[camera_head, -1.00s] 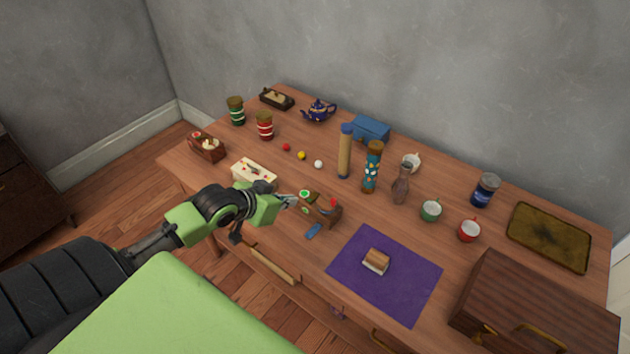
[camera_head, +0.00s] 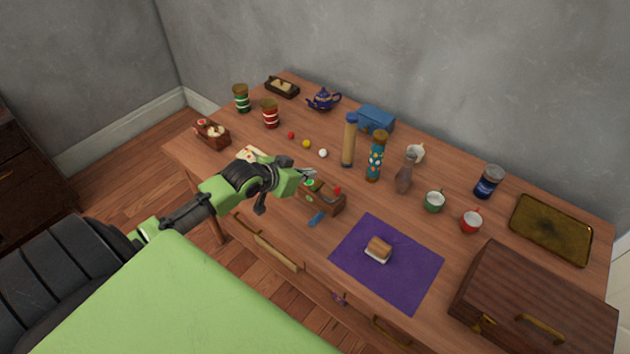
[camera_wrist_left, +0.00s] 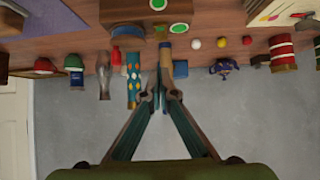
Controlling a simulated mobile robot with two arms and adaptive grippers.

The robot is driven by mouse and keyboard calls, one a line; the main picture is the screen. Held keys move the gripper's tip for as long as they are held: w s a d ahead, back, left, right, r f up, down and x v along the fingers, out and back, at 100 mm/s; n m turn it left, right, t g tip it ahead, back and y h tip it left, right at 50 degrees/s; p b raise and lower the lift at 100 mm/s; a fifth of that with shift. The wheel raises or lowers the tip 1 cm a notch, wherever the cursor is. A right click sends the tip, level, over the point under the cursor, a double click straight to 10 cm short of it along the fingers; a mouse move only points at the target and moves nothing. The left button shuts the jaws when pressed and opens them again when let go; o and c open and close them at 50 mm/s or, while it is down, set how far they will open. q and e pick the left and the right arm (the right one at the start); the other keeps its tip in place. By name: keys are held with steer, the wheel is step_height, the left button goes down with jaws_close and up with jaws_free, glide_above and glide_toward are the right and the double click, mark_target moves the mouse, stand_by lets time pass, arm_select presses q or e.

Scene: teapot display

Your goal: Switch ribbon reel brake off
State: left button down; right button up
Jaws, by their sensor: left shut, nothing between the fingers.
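A small wooden device (camera_head: 326,198), which looks like the ribbon reel, stands near the table's front edge. It has a green disc on its left part and a red knob (camera_head: 337,190) on its right part. A blue strip (camera_head: 316,219) lies just in front of it. My left gripper (camera_head: 308,174) is shut and empty, at the device's upper left; I cannot tell whether it touches. In the left wrist view, which is upside down, the closed fingers (camera_wrist_left: 161,90) point toward the device (camera_wrist_left: 150,12), with green discs showing. The brake's setting cannot be made out. My right gripper is not in view.
A white box (camera_head: 250,153) is partly hidden behind my left arm. A tan cylinder (camera_head: 349,142), a blue patterned cylinder (camera_head: 376,158) and a brown vase (camera_head: 404,176) stand behind the device. A purple mat (camera_head: 360,278) with a small block lies to the right.

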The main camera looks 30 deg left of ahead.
mark_target(319, 185)
arm_select(q)
steer(key=x, duration=0.3)
steer(key=shift+w+f, duration=0.1)
steer(key=shift+w, duration=0.1)
step_height(319, 185, down, 3)
steer(key=shift+w+r, duration=0.1)
steer(key=shift+r, duration=0.1)
steer(key=shift+f+p, duration=0.3)
steer(key=shift+f, duration=0.45)
steer(key=shift+w, duration=0.1)
steer(key=shift+f, duration=0.2)
steer(key=shift+w+d, duration=0.1)
steer(key=shift+w, duration=0.1)
steer(key=shift+w+r, duration=0.2)
steer(key=shift+w, duration=0.45)
